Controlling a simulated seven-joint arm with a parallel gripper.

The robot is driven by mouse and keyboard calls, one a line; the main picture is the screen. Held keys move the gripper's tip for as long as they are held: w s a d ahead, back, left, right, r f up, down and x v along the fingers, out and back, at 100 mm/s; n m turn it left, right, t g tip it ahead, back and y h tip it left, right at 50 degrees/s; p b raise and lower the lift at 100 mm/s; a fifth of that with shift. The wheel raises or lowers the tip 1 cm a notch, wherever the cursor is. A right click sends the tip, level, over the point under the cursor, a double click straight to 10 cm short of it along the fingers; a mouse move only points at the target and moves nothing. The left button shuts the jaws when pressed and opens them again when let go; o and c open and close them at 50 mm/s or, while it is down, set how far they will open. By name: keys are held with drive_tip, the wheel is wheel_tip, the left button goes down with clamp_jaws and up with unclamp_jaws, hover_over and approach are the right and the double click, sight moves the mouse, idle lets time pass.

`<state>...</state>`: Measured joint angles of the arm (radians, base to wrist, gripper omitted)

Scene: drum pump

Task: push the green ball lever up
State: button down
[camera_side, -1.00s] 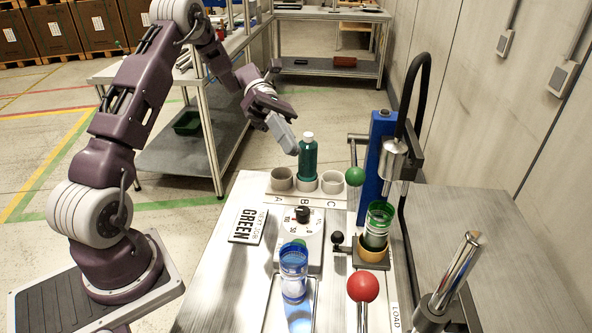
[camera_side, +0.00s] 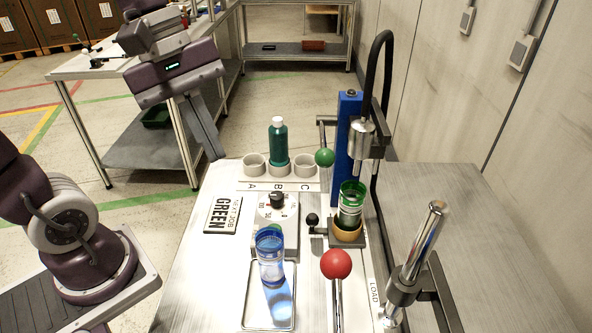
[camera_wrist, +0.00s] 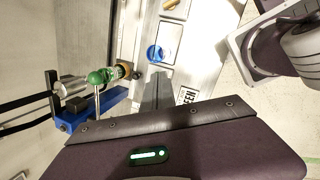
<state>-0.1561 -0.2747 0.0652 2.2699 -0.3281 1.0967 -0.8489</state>
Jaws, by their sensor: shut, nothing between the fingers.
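The green ball lever (camera_side: 325,157) stands by the blue column (camera_side: 347,145) of the pump, its ball beside cup C. In the wrist view the green ball (camera_wrist: 97,77) shows at left, on a thin rod. My gripper (camera_side: 216,155) is shut and empty, pointing down at the left of the table's far edge, clearly apart from the lever. In the wrist view my gripper (camera_wrist: 157,78) is seen end-on as a narrow grey shape, to the right of the green ball.
A red ball lever (camera_side: 336,264) stands at the front. A green bottle (camera_side: 278,140) stands in holder B between empty holders. A blue cup (camera_side: 270,258) stands on a tray (camera_side: 268,322). A green-banded jar (camera_side: 350,205) sits under the nozzle (camera_side: 362,140). A sign reads NEXT JOB GREEN (camera_side: 223,215).

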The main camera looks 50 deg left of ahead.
sight(323, 137)
drive_tip(key=w+a+f+n+g+h, duration=0.15)
drive_tip(key=w+n+h, duration=0.25)
drive_tip(key=w+n, duration=0.7)
drive_tip(key=w+d+f+n, duration=0.2)
drive_tip(key=d+f+n, duration=0.1)
drive_tip(key=d+f, duration=0.2)
drive_tip(key=shift+d+n+h, duration=0.3)
drive_tip(key=shift+d, duration=0.75)
drive_tip(key=r, duration=0.3)
drive_tip(key=shift+w+a+g+h, duration=0.15)
drive_tip(key=shift+a+g+h, duration=0.05)
drive_tip(key=shift+g+h, duration=0.2)
